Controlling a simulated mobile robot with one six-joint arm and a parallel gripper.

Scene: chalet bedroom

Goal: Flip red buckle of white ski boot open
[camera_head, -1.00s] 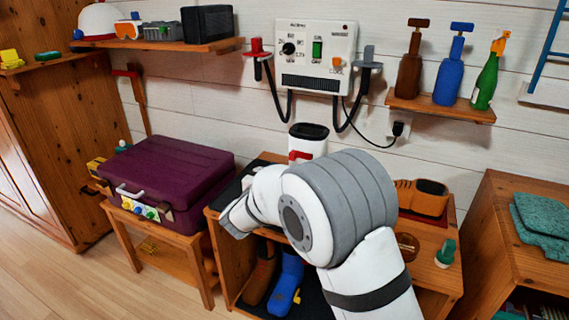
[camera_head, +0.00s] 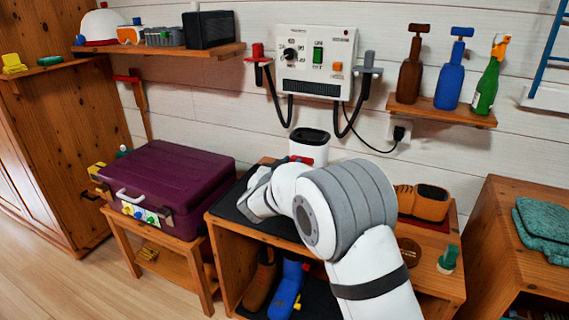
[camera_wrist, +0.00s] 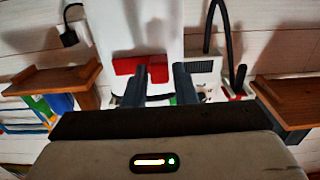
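The white ski boot (camera_head: 309,148) stands upright on the wooden bench, with a dark opening at its top. Its lower part is hidden behind my arm in the head view. Its red buckle (camera_head: 302,159) shows on the shaft's front. In the wrist view, which is upside down, the white shaft (camera_wrist: 140,28) fills the upper middle and the red buckle (camera_wrist: 141,68) lies across it.
A control box (camera_head: 316,62) with hanging black hoses is on the wall above the boot. A purple suitcase (camera_head: 165,180) stands to the left.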

